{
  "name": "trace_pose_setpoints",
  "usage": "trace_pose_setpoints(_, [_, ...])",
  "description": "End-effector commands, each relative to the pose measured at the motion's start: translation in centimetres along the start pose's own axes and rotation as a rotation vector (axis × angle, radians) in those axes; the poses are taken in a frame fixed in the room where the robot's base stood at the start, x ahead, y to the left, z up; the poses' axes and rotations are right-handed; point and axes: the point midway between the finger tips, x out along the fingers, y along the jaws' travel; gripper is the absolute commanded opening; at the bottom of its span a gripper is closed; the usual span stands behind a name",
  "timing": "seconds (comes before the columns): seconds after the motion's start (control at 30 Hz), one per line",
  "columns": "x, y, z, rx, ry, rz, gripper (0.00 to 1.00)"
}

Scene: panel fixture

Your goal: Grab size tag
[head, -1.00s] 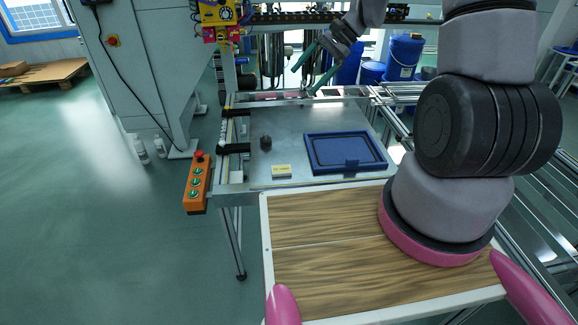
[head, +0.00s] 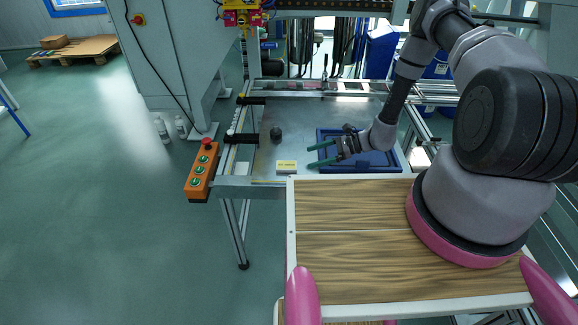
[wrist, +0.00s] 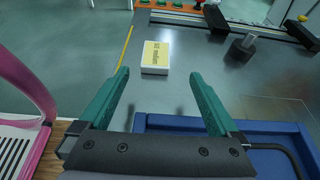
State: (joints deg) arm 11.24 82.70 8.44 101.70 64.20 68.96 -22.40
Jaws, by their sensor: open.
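The size tag (head: 287,167) is a small white block with a yellow label on top. It lies on the grey metal table near its front edge, left of the blue tray. In the wrist view the tag (wrist: 156,56) lies ahead of the fingers, roughly in line with the gap between them; its print is hard to read. My gripper (head: 313,155) is open and empty, with green fingers pointing left toward the tag. It is over the tray's left part and apart from the tag. The open fingers (wrist: 158,75) also show in the wrist view.
The blue tray (head: 325,139) sits under my gripper. A dark knob-like part (head: 276,133) stands behind the tag. An orange button box (head: 201,170) hangs at the table's left edge. A wood-patterned top (head: 345,265) lies in front. The metal around the tag is clear.

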Motion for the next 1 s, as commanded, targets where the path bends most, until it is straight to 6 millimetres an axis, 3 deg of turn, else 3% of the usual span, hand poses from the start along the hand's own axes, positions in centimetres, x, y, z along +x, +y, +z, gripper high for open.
trace_pose_setpoints(0.2, [3.4,0.1,0.0,-0.001,0.001,0.004,0.97])
trace_pose_setpoints(0.47, [5.0,0.3,0.1,-0.002,0.001,0.003,0.97])
trace_pose_setpoints(0.73, [8.9,0.8,0.2,-0.004,0.002,0.004,0.97])
trace_pose_setpoints(1.0, [9.4,0.7,0.2,-0.003,0.002,0.002,0.97])
